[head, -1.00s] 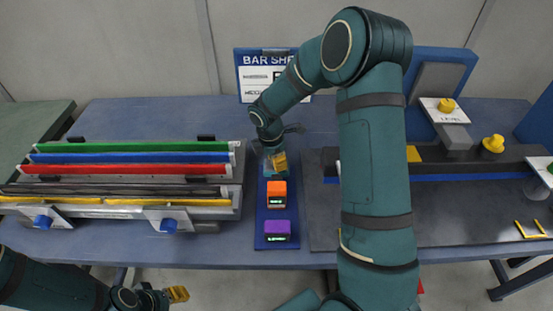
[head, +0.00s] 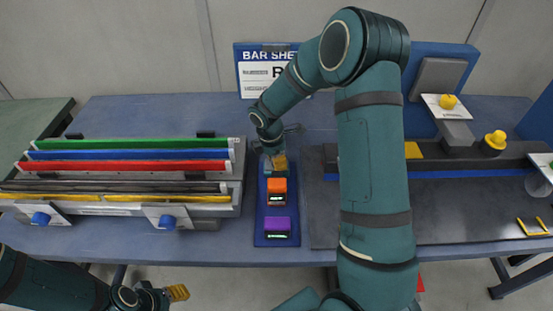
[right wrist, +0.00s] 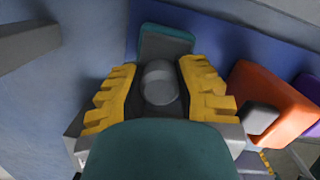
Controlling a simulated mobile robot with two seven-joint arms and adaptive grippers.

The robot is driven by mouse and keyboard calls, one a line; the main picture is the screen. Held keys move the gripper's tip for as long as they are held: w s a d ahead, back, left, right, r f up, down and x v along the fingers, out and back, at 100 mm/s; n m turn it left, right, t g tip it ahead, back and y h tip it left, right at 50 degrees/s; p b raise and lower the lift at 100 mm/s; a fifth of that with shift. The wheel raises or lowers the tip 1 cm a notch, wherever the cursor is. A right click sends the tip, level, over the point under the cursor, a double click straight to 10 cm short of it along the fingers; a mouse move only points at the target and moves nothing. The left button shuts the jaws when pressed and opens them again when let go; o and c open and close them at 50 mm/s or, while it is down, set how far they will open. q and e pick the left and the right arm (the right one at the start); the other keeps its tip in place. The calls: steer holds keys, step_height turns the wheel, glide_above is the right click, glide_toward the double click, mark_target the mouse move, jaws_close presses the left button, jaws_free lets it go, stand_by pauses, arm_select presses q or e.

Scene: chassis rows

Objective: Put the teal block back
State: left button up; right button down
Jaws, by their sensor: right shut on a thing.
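The teal block (right wrist: 166,42) shows in the right wrist view between the yellow fingers of my right gripper (right wrist: 158,88), with a round grey knob on its near side. The gripper is shut on it. In the head view my right gripper (head: 277,162) is at the far end of the narrow blue tray (head: 262,236), and it mostly hides the teal block. I cannot tell whether the block touches the tray. My left gripper (head: 177,293) hangs in front of the table's near edge, away from the blocks; its opening is unclear.
An orange block (head: 277,187) and a purple block (head: 277,226) stand on the blue tray, nearer than my right gripper. A rack with coloured bars (head: 130,155) is to the left. A dark fixture (head: 450,205) with yellow knobs is to the right.

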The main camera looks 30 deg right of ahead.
steer(key=shift+f, duration=0.4)
stand_by(0.4)
steer(key=c, duration=0.7)
jaws_free()
steer(key=r, duration=0.4)
steer(key=a+r, duration=0.1)
steer(key=r, duration=0.7)
steer(key=shift+w+a, duration=0.15)
steer(key=shift+a, duration=0.25)
steer(key=shift+f, duration=0.1)
